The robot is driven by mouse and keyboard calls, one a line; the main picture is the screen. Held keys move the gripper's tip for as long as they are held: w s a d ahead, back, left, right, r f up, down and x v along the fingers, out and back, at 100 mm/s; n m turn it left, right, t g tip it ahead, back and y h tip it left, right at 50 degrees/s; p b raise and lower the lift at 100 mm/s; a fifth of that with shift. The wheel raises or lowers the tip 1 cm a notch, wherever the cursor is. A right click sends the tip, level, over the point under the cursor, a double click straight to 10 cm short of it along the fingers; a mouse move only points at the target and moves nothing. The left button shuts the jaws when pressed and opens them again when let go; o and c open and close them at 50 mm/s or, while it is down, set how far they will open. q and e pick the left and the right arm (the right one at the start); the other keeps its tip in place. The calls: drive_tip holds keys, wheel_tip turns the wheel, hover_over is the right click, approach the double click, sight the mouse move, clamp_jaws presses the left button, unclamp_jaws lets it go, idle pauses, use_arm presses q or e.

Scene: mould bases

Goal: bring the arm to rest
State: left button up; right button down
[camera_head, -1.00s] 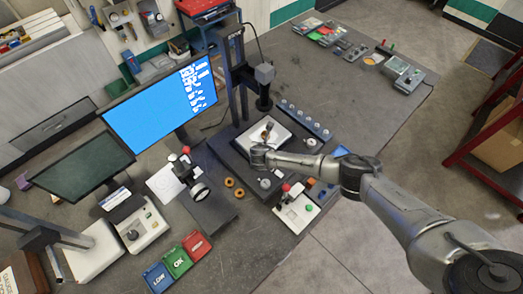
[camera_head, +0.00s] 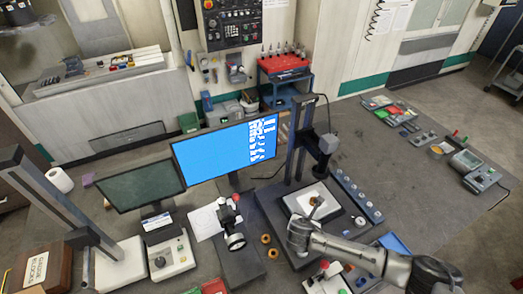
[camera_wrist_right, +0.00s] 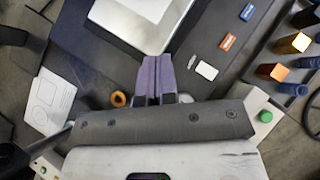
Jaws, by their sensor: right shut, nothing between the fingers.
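My right arm (camera_head: 360,254) reaches in from the lower right of the head view. My left gripper is in neither view.
The camera stand (camera_head: 294,150) rises behind the plate. A blue monitor (camera_head: 226,150) and a small microscope (camera_head: 232,225) stand to its left. Orange rings (camera_head: 268,246) lie beside the base. A blue strip with round pieces (camera_head: 357,195) lies right. The back right table is partly clear.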

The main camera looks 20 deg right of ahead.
drive_tip(key=s+a+r+m+t+y, duration=0.25)
drive_tip(key=a+r+m, duration=0.35)
drive_tip(key=r+m, duration=0.4)
drive_tip(key=s+a+r+m+t+y, duration=0.1)
drive_tip(key=s+a+r+m+y, duration=0.15)
drive_tip(key=a+r+m, duration=0.55)
drive_tip(key=s+d+f+m+g, duration=0.2)
drive_tip(key=s+f, duration=0.2)
drive_tip(key=s, duration=0.5)
drive_tip(key=s+d+f+m+g, duration=0.2)
drive_tip(key=s+f, duration=0.3)
drive_tip(key=s, duration=0.5)
drive_tip(key=s+d+f+m+g+y, duration=0.1)
drive_tip(key=s+d+f+m+g, duration=0.1)
drive_tip(key=s, duration=0.8)
wheel_tip(320, 180, down, 3)
drive_tip(key=shift+d+m+g, duration=0.35)
drive_tip(key=shift+d+m, duration=0.55)
drive_tip(key=shift+d, duration=0.1)
